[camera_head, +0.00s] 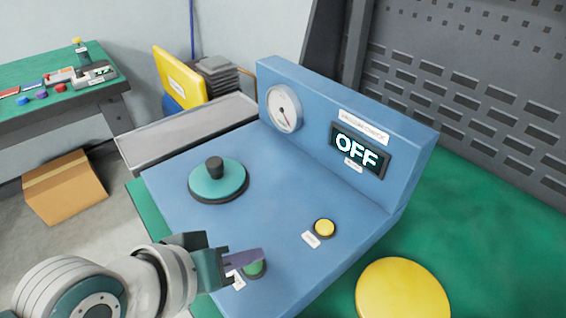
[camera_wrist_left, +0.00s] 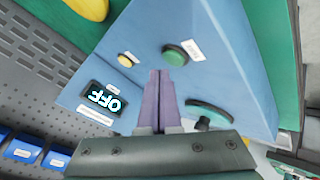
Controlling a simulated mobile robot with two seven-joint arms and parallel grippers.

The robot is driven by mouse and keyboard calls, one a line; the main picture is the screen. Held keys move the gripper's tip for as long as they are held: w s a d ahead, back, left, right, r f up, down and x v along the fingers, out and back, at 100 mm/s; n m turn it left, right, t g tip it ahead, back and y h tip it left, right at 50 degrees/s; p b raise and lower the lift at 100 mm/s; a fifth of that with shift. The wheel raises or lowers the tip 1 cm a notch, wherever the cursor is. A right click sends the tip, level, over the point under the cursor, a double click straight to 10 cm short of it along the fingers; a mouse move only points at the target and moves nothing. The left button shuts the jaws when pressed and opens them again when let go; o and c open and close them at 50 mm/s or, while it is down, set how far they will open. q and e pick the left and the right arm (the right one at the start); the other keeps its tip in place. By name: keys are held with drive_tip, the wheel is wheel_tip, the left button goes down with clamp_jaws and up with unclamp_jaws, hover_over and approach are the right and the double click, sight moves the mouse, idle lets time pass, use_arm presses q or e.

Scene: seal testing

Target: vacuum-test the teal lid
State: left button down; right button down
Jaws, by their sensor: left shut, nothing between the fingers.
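The teal lid (camera_head: 217,179) with a dark knob lies on the left of the blue test station's top (camera_head: 270,190). The station's display (camera_head: 359,152) reads OFF, and a round gauge (camera_head: 284,108) sits beside it. A green button (camera_head: 254,268) and a yellow button (camera_head: 324,228) are on the top's front part. My left gripper (camera_head: 258,256) is shut and empty, its purple fingertips at the green button and partly covering it; contact is unclear. In the left wrist view the fingers (camera_wrist_left: 158,95) point toward the green button (camera_wrist_left: 175,55). My right gripper is not in view.
A yellow disc (camera_head: 403,289) lies on the green table (camera_head: 470,230) at the right. A grey tray (camera_head: 185,132) stands behind the lid. The station's upright panel rises at the back.

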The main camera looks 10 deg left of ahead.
sight(248, 272)
use_arm(q)
drive_tip(key=shift+f, duration=0.1)
idle(0.5)
drive_tip(key=shift+f, duration=0.35)
drive_tip(key=shift+f+b, duration=0.4)
drive_tip(key=shift+b, duration=0.1)
idle(0.4)
drive_tip(key=shift+r, duration=0.1)
drive_tip(key=shift+r+p, duration=0.7)
drive_tip(key=shift+p, duration=0.3)
drive_tip(key=shift+r, duration=0.15)
wheel_tip(248, 272, up, 5)
drive_tip(key=p, duration=0.5)
idle(4.2)
